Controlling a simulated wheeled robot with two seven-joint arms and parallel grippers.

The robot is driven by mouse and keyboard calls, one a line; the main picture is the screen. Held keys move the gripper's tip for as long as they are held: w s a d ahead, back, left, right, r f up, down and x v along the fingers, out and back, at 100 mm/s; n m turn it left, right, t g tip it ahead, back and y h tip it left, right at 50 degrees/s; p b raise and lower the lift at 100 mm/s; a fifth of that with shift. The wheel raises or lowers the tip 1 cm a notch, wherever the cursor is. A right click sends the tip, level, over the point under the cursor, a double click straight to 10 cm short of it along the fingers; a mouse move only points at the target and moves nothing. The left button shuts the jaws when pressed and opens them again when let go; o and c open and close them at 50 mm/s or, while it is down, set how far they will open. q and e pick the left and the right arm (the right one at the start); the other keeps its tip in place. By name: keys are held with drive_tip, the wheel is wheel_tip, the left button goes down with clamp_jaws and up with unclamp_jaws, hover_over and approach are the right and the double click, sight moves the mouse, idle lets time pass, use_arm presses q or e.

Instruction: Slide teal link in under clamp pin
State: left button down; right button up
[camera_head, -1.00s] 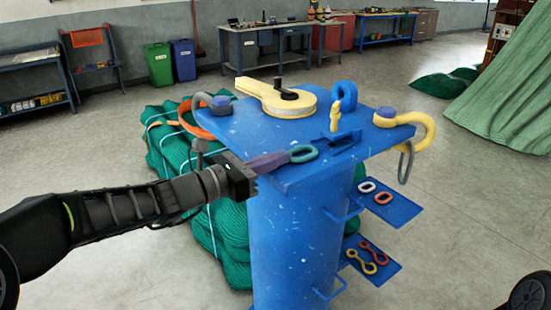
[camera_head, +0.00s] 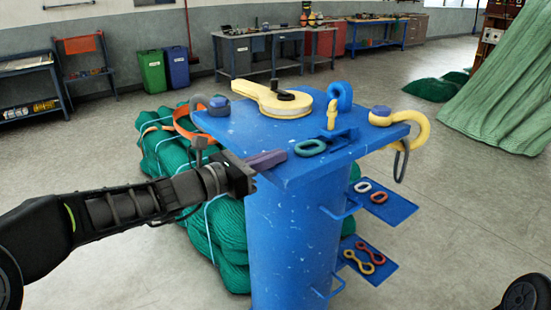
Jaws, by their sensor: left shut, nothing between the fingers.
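The teal link (camera_head: 311,147) lies flat on the blue table top (camera_head: 245,135), near its front edge. It sits just in front of a blue bracket (camera_head: 345,135). A yellow upright pin (camera_head: 332,116) stands behind the bracket, beside a blue ring (camera_head: 342,95); I cannot tell for sure which part is the clamp pin. My left gripper (camera_head: 272,160) comes in from the left with its purple-grey fingers shut and empty. Their tips are at the table's front left edge, a little left of the link and apart from it. My right gripper is out of view.
A yellow lever with a black knob (camera_head: 285,100) lies at the back of the table top. Side trays (camera_head: 395,208) hold spare links.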

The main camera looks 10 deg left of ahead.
use_arm(q)
drive_tip(key=b+v, duration=0.1)
drive_tip(key=v, duration=0.9)
drive_tip(key=shift+s+a+b, duration=0.25)
drive_tip(key=shift+b, duration=0.05)
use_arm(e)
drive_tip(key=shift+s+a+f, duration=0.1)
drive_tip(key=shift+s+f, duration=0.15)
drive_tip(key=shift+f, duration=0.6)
use_arm(q)
drive_tip(key=shift+r, duration=0.15)
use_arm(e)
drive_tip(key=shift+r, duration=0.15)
